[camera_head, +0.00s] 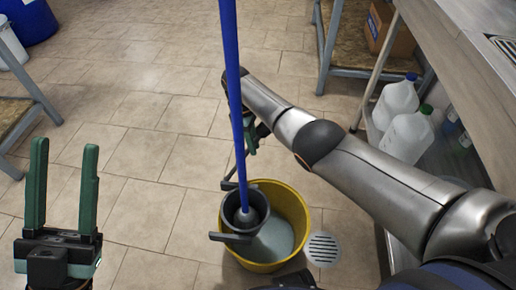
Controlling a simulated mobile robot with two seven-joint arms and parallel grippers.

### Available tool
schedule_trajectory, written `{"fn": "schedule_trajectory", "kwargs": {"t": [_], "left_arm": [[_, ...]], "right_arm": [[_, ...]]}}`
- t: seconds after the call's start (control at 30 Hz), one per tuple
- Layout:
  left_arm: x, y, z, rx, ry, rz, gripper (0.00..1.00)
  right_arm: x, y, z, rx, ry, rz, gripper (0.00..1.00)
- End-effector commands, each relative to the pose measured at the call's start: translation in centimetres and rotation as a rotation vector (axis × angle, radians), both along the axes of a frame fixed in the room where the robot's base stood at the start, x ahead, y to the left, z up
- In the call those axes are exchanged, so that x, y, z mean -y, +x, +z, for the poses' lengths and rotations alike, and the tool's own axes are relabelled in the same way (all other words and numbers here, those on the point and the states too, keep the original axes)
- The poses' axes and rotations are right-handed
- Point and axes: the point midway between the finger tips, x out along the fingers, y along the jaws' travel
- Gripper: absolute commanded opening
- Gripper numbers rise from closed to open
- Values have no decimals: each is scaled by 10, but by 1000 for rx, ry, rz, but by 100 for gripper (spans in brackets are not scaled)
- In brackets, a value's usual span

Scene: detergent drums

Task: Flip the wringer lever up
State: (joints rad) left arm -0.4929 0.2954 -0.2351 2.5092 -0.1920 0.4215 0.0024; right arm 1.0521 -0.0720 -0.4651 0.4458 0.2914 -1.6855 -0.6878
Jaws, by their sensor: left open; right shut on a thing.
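A yellow bucket (297,208) stands on the floor with a grey wringer (233,222) at its left side. Dark bars stick out leftward from the wringer's front (230,238) and back (229,185); I cannot tell which is the lever. A blue mop handle (232,65) stands nearly upright, its lower end in the wringer. My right gripper (248,138) is shut on the mop handle, above and behind the bucket, partly hidden by the handle. My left gripper (63,190) is open and empty at lower left, fingers pointing up, well apart from the bucket.
A round floor drain (322,248) lies right of the bucket. White jugs (408,135) stand on a low shelf under the metal counter (465,60) at right. A cardboard box (388,30) sits at upper right. A blue drum (28,18) is at upper left. Tiled floor between is clear.

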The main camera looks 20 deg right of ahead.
Motion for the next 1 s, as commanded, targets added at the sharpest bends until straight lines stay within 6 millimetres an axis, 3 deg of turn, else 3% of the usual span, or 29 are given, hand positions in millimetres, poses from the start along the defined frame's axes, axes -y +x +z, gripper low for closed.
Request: {"fn": "schedule_trajectory", "kwargs": {"t": [0.5,0.53,0.77,1.0], "left_arm": [[2,0,-3,-5,1,-8,50],[2,0,-3,-5,1,-8,50],[1,0,-3,-3,2,-7,50],[1,0,-3,-1,3,-6,50]], "right_arm": [[-4,1,1,-3,-3,2,0],[-4,1,1,-3,-3,2,23],[-3,1,1,-4,-5,1,49],[-3,1,1,-4,-5,2,50]]}}
